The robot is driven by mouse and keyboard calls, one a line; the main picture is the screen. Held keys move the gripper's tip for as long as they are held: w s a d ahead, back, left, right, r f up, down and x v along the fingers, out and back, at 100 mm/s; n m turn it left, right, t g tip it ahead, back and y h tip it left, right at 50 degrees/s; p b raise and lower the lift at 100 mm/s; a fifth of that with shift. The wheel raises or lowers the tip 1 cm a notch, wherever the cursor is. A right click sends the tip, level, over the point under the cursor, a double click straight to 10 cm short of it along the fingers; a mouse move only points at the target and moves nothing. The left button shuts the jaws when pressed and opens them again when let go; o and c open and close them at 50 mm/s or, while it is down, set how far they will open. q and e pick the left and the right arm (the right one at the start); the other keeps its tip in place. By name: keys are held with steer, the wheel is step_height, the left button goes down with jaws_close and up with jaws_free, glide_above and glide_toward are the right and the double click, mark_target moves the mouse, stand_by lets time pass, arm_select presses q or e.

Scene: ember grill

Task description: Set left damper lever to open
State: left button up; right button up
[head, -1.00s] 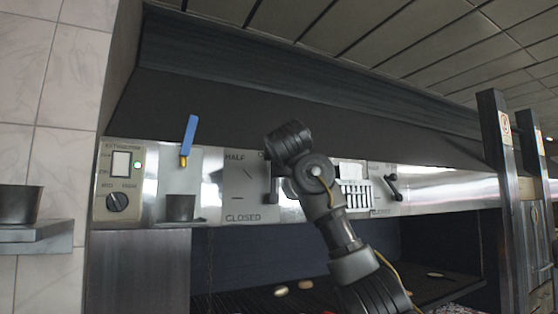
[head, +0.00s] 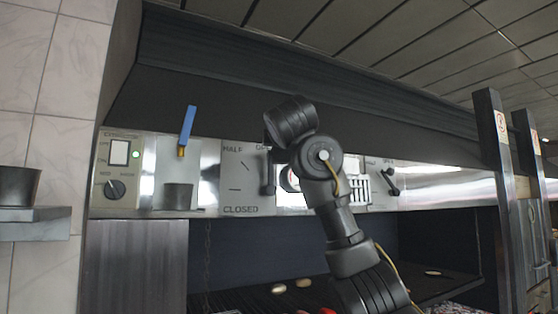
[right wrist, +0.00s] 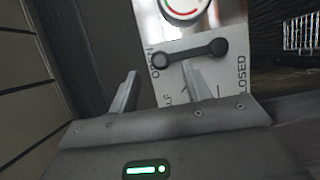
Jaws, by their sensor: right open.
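The left damper lever (right wrist: 190,54) is a black bar with round ends on a pale plate (head: 238,190) marked HALF and CLOSED. In the right wrist view one end lies beside the OPEN label, away from CLOSED. In the head view the lever (head: 266,178) stands about upright, partly hidden by my right arm. My right gripper (right wrist: 160,72) is open, its fingertips either side of the OPEN end in the picture; I cannot tell whether they touch it. Its fingers are hidden in the head view. My left gripper is out of view.
The right damper lever (head: 390,182) sits further right on the hood front. A control panel (head: 117,172) and a blue-handled tool (head: 187,124) are at left. The dark hood (head: 300,80) overhangs; food lies on the grill (head: 240,298) below.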

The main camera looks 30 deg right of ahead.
arm_select(q)
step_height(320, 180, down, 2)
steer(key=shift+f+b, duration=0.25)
steer(key=shift+b, duration=0.6)
arm_select(e)
steer(key=v, duration=0.5)
